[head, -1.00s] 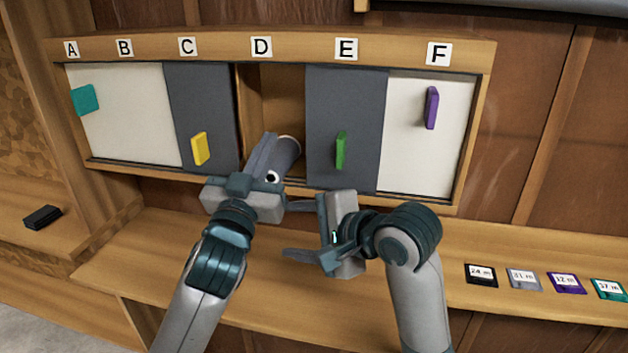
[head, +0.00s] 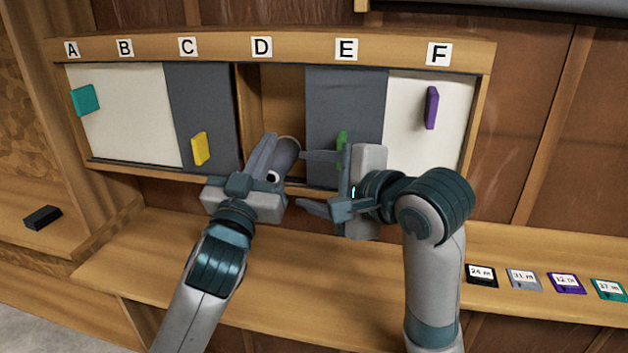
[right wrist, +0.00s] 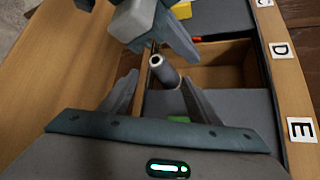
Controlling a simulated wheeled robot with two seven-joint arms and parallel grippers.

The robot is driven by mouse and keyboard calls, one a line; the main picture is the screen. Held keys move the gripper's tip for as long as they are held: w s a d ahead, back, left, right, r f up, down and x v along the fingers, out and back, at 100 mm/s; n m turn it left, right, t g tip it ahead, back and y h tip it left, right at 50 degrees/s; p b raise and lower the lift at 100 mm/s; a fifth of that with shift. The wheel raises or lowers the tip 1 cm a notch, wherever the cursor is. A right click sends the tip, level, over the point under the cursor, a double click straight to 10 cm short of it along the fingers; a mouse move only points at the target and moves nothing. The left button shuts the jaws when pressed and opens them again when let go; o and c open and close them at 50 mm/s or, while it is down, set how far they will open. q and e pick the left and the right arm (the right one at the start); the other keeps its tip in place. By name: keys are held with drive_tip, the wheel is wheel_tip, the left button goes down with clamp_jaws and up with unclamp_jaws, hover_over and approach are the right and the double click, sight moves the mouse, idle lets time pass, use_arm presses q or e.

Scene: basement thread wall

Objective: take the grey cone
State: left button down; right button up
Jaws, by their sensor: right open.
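The grey cone (head: 287,155) is in front of open compartment D, tilted, with its dark-holed narrow end toward me. My left gripper (head: 272,165) is at the cone and looks shut on it; its far finger is hard to make out. My right gripper (head: 312,181) is open and empty, to the right of the cone, with its fingers pointing left toward it. In the right wrist view the cone (right wrist: 164,72) shows its end between the open fingertips, apart from the palm. The left gripper (right wrist: 172,32) is just beyond it.
The wall cabinet has sliding panels with a yellow handle (head: 199,148), a green handle (head: 341,142) partly hidden by my right gripper, and a purple handle (head: 432,107). Compartment D (head: 283,100) is open. A shelf (head: 150,265) runs below, with labelled tags at right.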

sight(275, 174)
drive_tip(key=x, duration=1.1)
drive_tip(key=shift+w+a, duration=0.15)
drive_tip(key=shift+w, duration=0.05)
drive_tip(key=c, duration=1)
use_arm(q)
drive_tip(key=shift+r, duration=0.6)
use_arm(e)
drive_tip(key=shift+c, duration=0.2)
use_arm(q)
drive_tip(key=shift+s, duration=0.1)
drive_tip(key=v, duration=0.7)
drive_tip(key=shift+s, duration=0.4)
use_arm(e)
drive_tip(key=shift+s+f, duration=0.1)
drive_tip(key=shift+f, duration=0.05)
use_arm(q)
drive_tip(key=shift+a+f, duration=0.15)
